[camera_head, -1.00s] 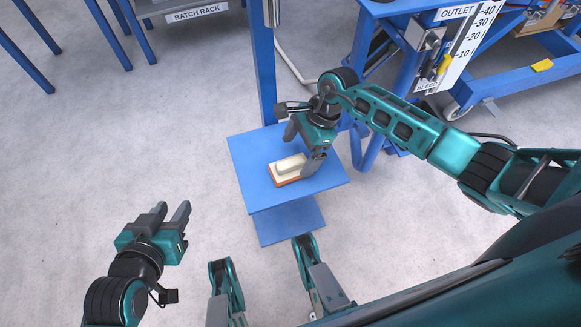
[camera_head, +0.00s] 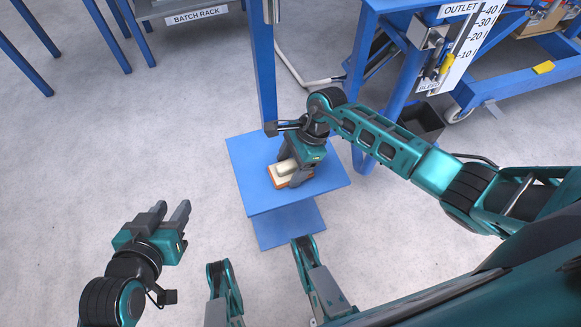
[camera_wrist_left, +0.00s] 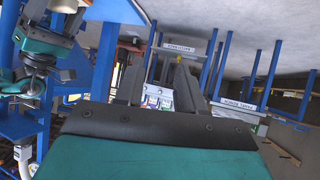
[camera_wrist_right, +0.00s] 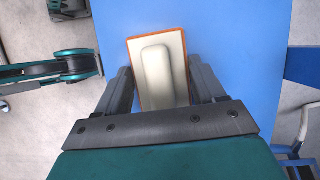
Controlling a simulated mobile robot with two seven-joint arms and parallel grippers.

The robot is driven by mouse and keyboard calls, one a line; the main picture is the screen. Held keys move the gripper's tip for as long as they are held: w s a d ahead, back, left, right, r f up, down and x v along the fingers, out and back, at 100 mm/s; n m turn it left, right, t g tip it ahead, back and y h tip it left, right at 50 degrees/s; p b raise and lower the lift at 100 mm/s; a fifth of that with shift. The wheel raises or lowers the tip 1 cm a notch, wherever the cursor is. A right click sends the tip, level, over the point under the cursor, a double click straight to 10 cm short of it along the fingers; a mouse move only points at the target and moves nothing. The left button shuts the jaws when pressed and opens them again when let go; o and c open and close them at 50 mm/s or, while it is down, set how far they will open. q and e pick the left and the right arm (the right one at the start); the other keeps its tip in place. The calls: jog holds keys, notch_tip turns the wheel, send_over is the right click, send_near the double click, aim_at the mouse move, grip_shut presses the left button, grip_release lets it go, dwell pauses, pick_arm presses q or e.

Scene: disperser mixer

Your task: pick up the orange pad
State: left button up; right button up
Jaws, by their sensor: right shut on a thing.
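The orange pad (camera_head: 279,181) lies on the blue table top (camera_head: 255,195), with a cream block and raised handle above its orange edge. In the right wrist view the pad's cream top (camera_wrist_right: 160,72) sits between the fingers, its orange rim showing around it. My right gripper (camera_head: 289,170) reaches down over the pad from the upper right and is shut on its cream handle. The near end of the pad is hidden by the gripper body. My left gripper (camera_head: 172,212) is open and empty above the floor, left of the table.
A blue post (camera_head: 263,80) rises behind the table. A lower blue shelf (camera_head: 290,225) shows under its front edge. A blue frame with an outlet gauge (camera_head: 472,40) stands at the upper right, with a dark bin (camera_head: 425,118) below it.

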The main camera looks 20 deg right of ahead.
aim_at(291, 163)
jog(key=c, duration=0.4)
pick_arm(q)
jog(key=shift+s+f, duration=0.15)
pick_arm(e)
jog(key=shift+r, duration=0.15)
